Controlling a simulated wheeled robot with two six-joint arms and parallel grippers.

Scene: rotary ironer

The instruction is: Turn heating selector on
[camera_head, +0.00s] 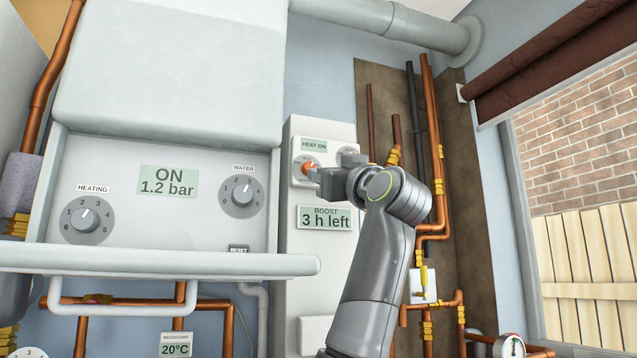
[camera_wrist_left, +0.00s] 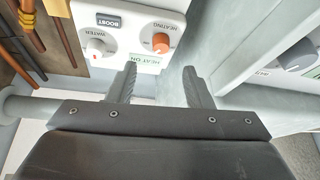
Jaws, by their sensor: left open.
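The heating selector is an orange knob (camera_head: 308,167) on a white control panel. In the left wrist view the orange knob (camera_wrist_left: 161,43) is labelled HEATING and lies just beyond the fingertips. A small display (camera_head: 314,145) on the panel reads HEAT ON. My left gripper (camera_head: 313,182) is at the panel, close to the orange knob. In the left wrist view my left gripper (camera_wrist_left: 160,76) is open, with nothing between its fingers. I cannot tell whether a finger touches the knob. My right gripper is not in view.
A WATER knob (camera_wrist_left: 96,50) sits beside the orange one. A display (camera_head: 325,218) below reads 3 h left. The boiler at left has a HEATING dial (camera_head: 86,219) and a WATER dial (camera_head: 242,196). Copper pipes (camera_head: 437,150) run up the wall at right.

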